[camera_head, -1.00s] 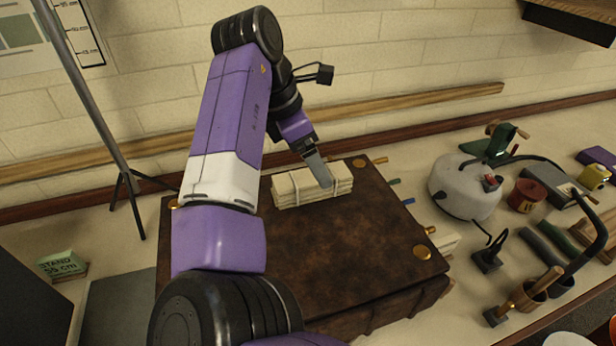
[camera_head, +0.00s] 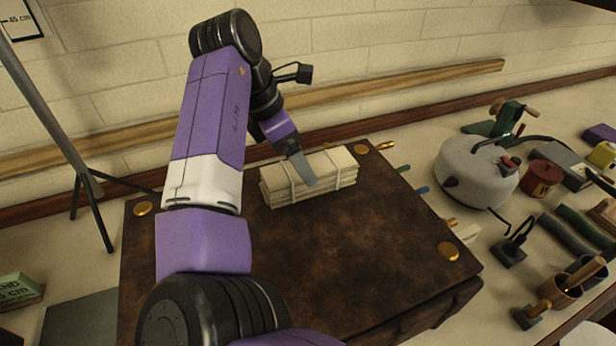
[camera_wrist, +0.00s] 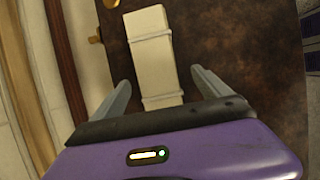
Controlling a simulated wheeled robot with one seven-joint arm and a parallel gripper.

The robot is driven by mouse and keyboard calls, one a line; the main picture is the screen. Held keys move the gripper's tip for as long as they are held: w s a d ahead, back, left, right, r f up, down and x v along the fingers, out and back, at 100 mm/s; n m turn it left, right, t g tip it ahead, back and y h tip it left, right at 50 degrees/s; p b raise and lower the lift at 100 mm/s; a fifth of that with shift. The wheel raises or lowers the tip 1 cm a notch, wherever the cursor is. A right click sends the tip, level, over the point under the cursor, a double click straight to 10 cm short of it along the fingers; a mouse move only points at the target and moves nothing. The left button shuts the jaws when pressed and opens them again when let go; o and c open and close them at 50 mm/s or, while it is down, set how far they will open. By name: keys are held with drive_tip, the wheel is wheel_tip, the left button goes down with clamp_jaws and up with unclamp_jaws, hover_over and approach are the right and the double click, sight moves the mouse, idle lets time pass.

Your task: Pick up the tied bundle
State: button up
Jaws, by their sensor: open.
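The tied bundle (camera_head: 327,178) is a stack of pale cream slats bound with two light ties. It lies flat on the brown leather-like cover of a large book-like block (camera_head: 330,255), near its far edge. My gripper (camera_head: 309,181) is over the bundle, with one finger visible in front of it in the head view. In the wrist view the bundle (camera_wrist: 151,55) runs lengthwise between the two fingers of my gripper (camera_wrist: 160,85). The fingers are open, with a gap on each side of the bundle. The bundle's near end is hidden behind the gripper body.
A white kettle-like pot (camera_head: 475,172), a red tin (camera_head: 540,178) and several tools stand to the right. Brass studs (camera_head: 448,252) mark the block's corners. A tripod stand (camera_head: 88,185) is at the left, and a wooden rail (camera_head: 300,112) runs along the wall.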

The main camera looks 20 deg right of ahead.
drive_tip(key=shift+d+p+x, duration=0.1)
drive_tip(key=shift+p+x, duration=0.1)
drive_tip(key=shift+x, duration=1.5)
drive_tip(key=shift+d+p+x, duration=0.15)
drive_tip(key=shift+x, duration=1.55)
drive_tip(key=shift+w+r, duration=0.1)
drive_tip(key=shift+w, duration=0.1)
drive_tip(key=shift+c, duration=0.2)
drive_tip(key=c, duration=1.8)
drive_tip(key=shift+r, duration=0.1)
clamp_jaws()
